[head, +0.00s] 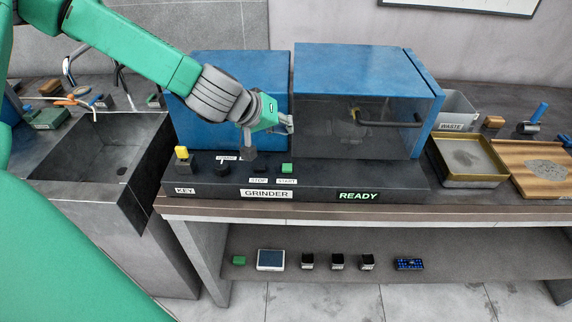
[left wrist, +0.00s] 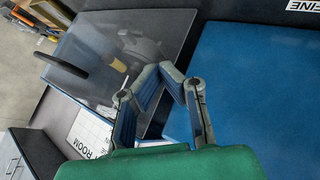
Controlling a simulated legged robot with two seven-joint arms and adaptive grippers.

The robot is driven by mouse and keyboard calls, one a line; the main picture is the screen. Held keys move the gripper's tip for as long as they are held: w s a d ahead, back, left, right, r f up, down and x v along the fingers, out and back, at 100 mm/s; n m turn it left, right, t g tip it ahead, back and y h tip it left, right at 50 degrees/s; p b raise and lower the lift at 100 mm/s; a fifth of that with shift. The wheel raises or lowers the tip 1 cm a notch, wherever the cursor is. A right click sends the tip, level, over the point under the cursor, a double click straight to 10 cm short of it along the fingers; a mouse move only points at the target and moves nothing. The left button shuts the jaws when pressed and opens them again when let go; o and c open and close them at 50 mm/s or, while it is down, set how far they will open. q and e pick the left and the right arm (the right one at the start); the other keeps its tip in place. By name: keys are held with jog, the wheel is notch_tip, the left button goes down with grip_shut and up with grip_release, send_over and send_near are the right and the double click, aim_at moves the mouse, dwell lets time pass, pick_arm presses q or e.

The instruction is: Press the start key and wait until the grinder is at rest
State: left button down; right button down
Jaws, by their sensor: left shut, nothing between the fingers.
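The grinder (head: 225,100) is a blue housing on a dark front panel. Its green start key (head: 287,168) sits above the START label and is uncovered. The display reads READY (head: 358,196). My right gripper is not in view.
The grinder's clear window with a dark handle (head: 390,121) is closed. A yellow key (head: 182,153) and a dark knob (head: 222,170) stand on the panel's left. A sink (head: 95,150) is at the left. A metal tray (head: 466,160) and a wooden board (head: 520,154) lie at the right.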

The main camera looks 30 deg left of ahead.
aim_at(287, 166)
pick_arm(q)
jog(key=shift+d, duration=0.2)
notch_tip(287, 166, down, 8)
jog(key=b, duration=0.7)
jog(key=shift+a+r, duration=0.1)
jog(key=shift+r, duration=0.05)
jog(key=shift+f+b, duration=0.55)
jog(key=shift+b, duration=0.1)
jog(key=shift+d, duration=0.25)
jog(key=shift+a, duration=0.15)
